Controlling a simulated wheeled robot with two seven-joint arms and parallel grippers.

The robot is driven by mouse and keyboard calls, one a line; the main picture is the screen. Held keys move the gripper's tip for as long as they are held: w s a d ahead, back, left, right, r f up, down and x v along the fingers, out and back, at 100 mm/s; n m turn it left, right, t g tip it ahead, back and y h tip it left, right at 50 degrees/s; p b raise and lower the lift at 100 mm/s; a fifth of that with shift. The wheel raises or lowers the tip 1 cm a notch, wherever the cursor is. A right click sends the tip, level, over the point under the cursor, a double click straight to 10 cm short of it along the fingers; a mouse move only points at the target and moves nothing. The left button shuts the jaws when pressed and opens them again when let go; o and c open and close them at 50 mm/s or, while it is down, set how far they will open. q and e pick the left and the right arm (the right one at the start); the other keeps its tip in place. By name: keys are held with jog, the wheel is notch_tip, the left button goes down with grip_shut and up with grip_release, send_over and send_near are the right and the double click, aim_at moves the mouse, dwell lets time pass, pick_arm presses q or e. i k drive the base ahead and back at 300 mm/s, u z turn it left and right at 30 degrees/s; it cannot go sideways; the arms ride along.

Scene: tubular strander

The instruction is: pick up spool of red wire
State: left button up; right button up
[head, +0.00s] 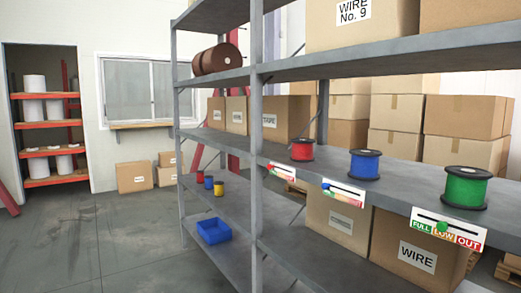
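The spool of red wire (302,150) stands upright on the middle shelf (400,180) of a grey rack. Neither of my grippers shows in the head view.
A grey rack post (257,120) stands left of the red spool. The upper shelf (400,57) overhangs the spools. Stock labels (449,228) hang on the shelf's front edge. A blue bin (213,231) sits on the lower shelf. The floor (90,240) at left is clear.

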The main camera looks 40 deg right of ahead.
aim_at(302, 149)
jog(key=i, duration=2.6)
jog(key=z, duration=0.95)
